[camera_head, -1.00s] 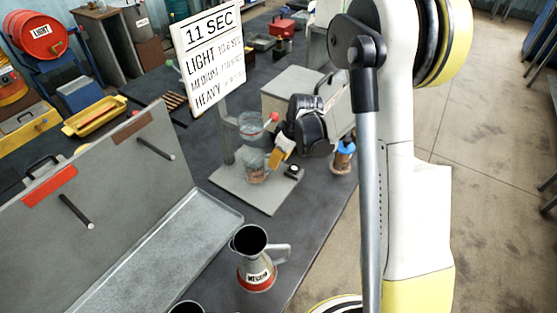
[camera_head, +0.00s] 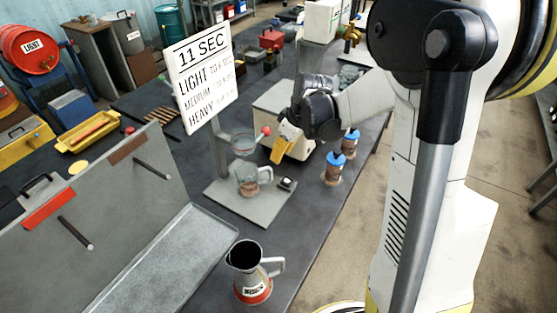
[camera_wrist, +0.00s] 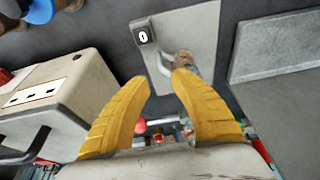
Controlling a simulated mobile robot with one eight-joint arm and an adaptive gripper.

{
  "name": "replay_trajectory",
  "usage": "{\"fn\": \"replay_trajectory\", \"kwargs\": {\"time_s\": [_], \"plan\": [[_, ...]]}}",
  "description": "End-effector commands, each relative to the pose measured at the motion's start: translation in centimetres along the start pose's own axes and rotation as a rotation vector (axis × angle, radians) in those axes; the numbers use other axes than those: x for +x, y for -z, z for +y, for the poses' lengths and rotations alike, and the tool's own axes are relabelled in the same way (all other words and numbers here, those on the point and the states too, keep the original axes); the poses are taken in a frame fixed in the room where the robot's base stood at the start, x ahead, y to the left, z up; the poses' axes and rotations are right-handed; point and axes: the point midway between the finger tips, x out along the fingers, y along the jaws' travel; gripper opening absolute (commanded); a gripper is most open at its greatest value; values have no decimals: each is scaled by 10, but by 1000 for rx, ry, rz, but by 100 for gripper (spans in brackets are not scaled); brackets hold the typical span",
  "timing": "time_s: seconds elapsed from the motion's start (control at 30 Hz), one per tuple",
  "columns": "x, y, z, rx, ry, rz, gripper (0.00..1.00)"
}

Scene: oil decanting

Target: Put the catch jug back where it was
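The catch jug (camera_head: 247,183) is a clear glass jug with a handle and something brownish inside. It stands upright on the grey base plate (camera_head: 240,212) of the stand, below a clear cup (camera_head: 243,144). In the wrist view the jug (camera_wrist: 186,66) shows beyond my fingertips with its handle towards them. My gripper (camera_head: 279,155) has yellow fingers and is above and right of the jug in the head view, apart from it. In the wrist view the fingers (camera_wrist: 164,86) are spread with nothing between them.
A small black device (camera_head: 287,184) sits on the plate by the jug. Blue-capped bottles (camera_head: 349,143) and a beige box (camera_head: 272,103) stand near my gripper. A metal jug with a red band (camera_head: 252,280) stands in front. A sign (camera_head: 204,75) rises above the stand.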

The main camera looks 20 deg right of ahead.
Motion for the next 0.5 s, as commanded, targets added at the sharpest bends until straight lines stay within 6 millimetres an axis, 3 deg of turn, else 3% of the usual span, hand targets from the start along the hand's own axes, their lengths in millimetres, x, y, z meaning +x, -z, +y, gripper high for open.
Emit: {"fn": "replay_trajectory", "kwargs": {"time_s": [0.17,0.37,0.5], "plan": [[-34,0,-20,52,-37,11,27],[-99,-12,-72,200,-135,64,27],[-133,-32,-109,310,-197,125,27]]}}
